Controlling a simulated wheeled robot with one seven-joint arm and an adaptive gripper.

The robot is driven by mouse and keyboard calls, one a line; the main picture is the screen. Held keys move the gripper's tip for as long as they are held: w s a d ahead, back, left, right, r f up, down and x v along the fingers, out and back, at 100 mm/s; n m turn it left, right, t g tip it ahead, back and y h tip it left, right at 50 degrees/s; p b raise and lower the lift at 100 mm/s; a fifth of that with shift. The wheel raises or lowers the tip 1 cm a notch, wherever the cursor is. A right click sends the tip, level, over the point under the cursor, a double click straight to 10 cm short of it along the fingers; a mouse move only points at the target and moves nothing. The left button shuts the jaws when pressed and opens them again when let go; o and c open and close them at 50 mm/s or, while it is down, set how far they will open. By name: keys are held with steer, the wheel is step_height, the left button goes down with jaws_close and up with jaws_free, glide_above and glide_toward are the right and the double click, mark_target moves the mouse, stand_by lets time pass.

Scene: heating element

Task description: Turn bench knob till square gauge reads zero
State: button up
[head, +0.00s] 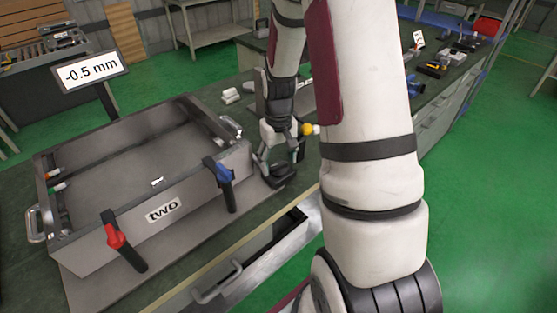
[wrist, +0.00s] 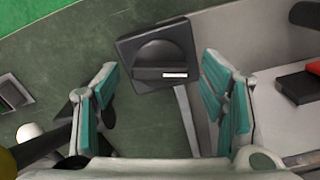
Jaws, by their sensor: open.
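A black knob (wrist: 158,56) with a white mark sits on a dark square base on the bench. In the head view the dark knob (head: 284,180) shows low beside the tray's right corner, partly hidden by my gripper. My gripper (head: 279,160) points down just above it. In the wrist view the teal-padded fingers of my gripper (wrist: 158,78) are spread, one on each side of the knob, with gaps and no visible contact. A white rectangular gauge display (head: 92,71) on a post behind the tray reads -0.5 mm.
A large metal tray (head: 75,248) labelled "two" stands left of my gripper, with a red-handled clamp (head: 117,238) and a blue-handled clamp (head: 222,178) on its front. A drawer (head: 262,250) stands open below. A yellow ball-shaped thing (head: 309,129) is close to my gripper's right.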

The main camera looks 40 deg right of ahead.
mark_target(278, 164)
step_height(278, 164, up, 12)
stand_by(0.5)
stand_by(0.4)
steer(key=s+a+r+n+t, duration=0.1)
steer(key=s+a+r, duration=0.2)
steer(key=a+r, duration=0.25)
steer(key=s+a+r+t, duration=0.1)
steer(key=s+a+r, duration=0.2)
steer(key=a+r, duration=0.25)
steer(key=s+a+r+n+t, duration=0.2)
steer(key=s+a, duration=0.5)
steer(key=s, duration=0.4)
step_height(278, 164, up, 2)
steer(key=shift+r+t, duration=0.2)
steer(key=shift+t, duration=0.4)
steer(key=shift+s+a, duration=0.1)
